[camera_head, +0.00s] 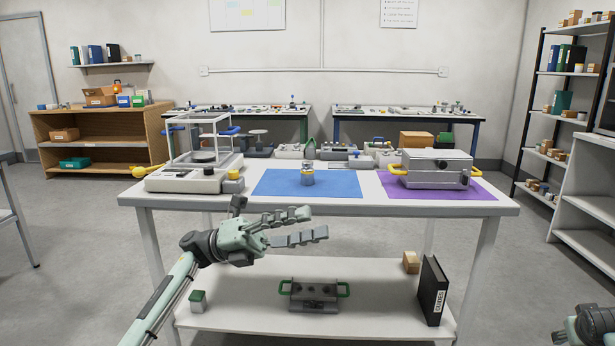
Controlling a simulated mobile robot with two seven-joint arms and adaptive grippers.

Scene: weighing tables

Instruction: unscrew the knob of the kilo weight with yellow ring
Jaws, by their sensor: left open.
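A small metal weight (308,179) with a yellowish ring and a knob on top stands upright on the blue mat (345,185), near the middle of the white table (400,205). My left gripper (317,223) is open and empty. Its fingers point right, in front of the table's near edge and lower in the picture than the weight, apart from it. Part of my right gripper (590,325) shows at the bottom right corner; its fingertips are cut off, so its opening cannot be seen.
A balance with a glass frame (185,180) stands left of the mat. A grey case with yellow handles (437,168) sits on the purple mat (488,188) at the right. The lower shelf (240,290) holds a green-handled device (314,294) and a black binder (433,290).

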